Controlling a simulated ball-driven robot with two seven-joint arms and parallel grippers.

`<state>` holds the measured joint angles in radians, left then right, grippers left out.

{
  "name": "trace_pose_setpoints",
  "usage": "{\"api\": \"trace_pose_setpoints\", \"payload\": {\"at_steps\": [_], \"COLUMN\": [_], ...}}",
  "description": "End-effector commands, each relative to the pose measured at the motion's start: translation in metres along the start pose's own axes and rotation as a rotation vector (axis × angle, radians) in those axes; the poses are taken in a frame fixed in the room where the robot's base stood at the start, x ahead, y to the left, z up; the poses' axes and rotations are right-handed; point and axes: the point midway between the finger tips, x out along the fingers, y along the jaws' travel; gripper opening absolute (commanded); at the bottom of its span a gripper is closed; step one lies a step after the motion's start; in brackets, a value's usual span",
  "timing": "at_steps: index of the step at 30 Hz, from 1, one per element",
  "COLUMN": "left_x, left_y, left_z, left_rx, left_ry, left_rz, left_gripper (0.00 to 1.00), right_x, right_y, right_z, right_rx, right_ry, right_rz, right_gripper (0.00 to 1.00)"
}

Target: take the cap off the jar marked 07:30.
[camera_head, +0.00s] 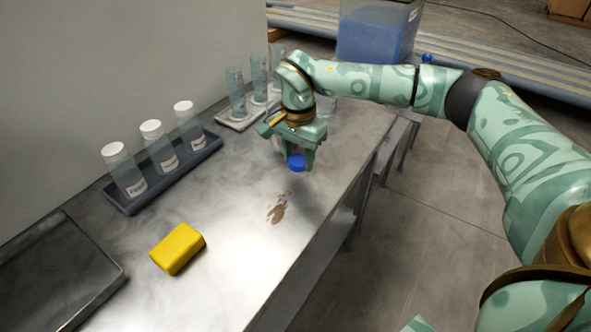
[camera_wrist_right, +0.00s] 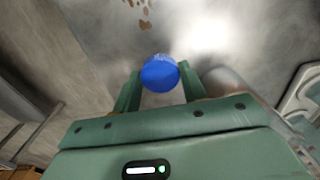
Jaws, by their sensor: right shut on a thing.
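My right gripper (camera_head: 297,158) is shut on a blue cap (camera_head: 297,164) and holds it above the table. The cap also shows between the fingertips in the right wrist view (camera_wrist_right: 160,73). No jar shows directly beneath it. A clear jar (camera_head: 327,108) stands partly hidden behind my right gripper and arm; its label cannot be read. A blurred grey, rounded shape (camera_wrist_right: 226,80) beside one finger in the wrist view may be a jar. Three jars with white caps (camera_head: 158,145) stand in a dark rack on the left, their labels too small to read. My left gripper is out of view.
A yellow block (camera_head: 177,248) and a dark tray (camera_head: 112,262) lie on the near table. A light rack (camera_head: 235,124) of clear cylinders stands at the back, near the wall. Brown stains (camera_head: 278,211) mark the table's open middle. A blue-filled bin (camera_head: 375,36) is beyond.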

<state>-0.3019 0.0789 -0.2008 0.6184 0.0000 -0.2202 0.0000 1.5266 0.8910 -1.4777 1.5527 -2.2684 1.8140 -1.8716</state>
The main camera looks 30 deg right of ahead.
Motion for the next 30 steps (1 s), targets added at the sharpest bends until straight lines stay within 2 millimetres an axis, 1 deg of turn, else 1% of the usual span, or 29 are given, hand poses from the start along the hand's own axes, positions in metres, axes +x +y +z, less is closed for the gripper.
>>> {"api": "trace_pose_setpoints", "payload": {"at_steps": [4,7,9,15,19,20,21,22,30], "left_x": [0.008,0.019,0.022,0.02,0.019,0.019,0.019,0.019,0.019], "left_y": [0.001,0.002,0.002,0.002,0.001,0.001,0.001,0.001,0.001], "left_z": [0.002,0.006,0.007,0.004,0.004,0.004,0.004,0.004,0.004], "left_rx": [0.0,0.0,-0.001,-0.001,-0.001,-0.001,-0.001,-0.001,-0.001], "left_ry": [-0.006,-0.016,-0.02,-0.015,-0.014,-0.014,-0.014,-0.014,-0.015], "left_rz": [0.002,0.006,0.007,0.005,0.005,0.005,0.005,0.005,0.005], "left_gripper": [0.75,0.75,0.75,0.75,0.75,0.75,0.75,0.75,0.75], "right_x": [0.015,0.037,0.043,0.039,0.041,0.042,0.042,0.042,0.041], "right_y": [-0.007,-0.005,-0.005,-0.005,-0.005,-0.005,-0.005,-0.005,-0.005], "right_z": [-0.007,-0.006,-0.006,-0.006,-0.006,-0.006,-0.006,-0.006,-0.006], "right_rx": [0.002,0.0,0.0,0.0,0.0,0.0,0.0,0.0,0.0], "right_ry": [-0.001,-0.002,-0.001,0.001,0.001,0.001,0.001,0.001,0.001], "right_rz": [0.003,0.006,0.004,-0.001,0.0,-0.001,-0.001,-0.001,0.0], "right_gripper": [0.15,0.15,0.15,0.15,0.15,0.45,0.56,0.64,0.64]}}
